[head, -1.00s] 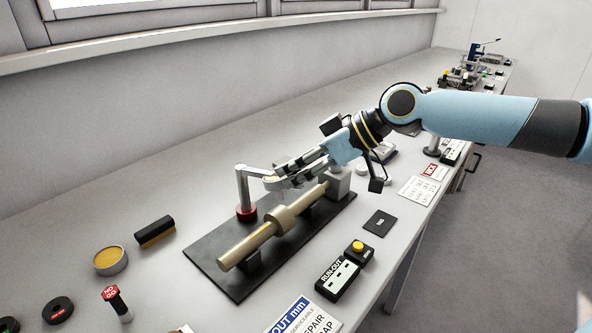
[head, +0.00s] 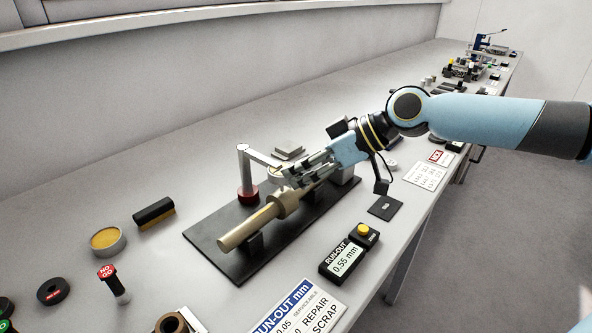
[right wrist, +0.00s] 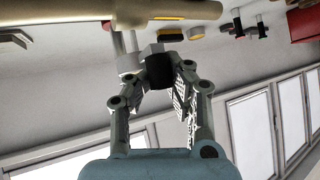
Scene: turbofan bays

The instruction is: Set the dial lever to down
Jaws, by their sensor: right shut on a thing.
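The dial lever (head: 262,157) is a pale grey arm on an upright post with a red collar (head: 248,195), on the dark base plate. It slopes from the post top toward a tan stepped shaft (head: 250,228). My right gripper (head: 287,180) is at the lever's free end, just above the shaft's collar, and hides that end in the head view. In the right wrist view its fingers (right wrist: 157,82) close around a dark block (right wrist: 159,70) at the lever's end. The run-out display (head: 345,262) reads 0.55 mm. My left gripper is out of view.
The dark base plate (head: 215,250) carries the shaft on supports. A yellow button (head: 363,230) and a run-out sign (head: 297,310) are at the front. A yellow-topped tin (head: 107,240), a black-and-yellow block (head: 153,213) and a NO GO gauge (head: 113,280) stand left. The bench behind is largely clear.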

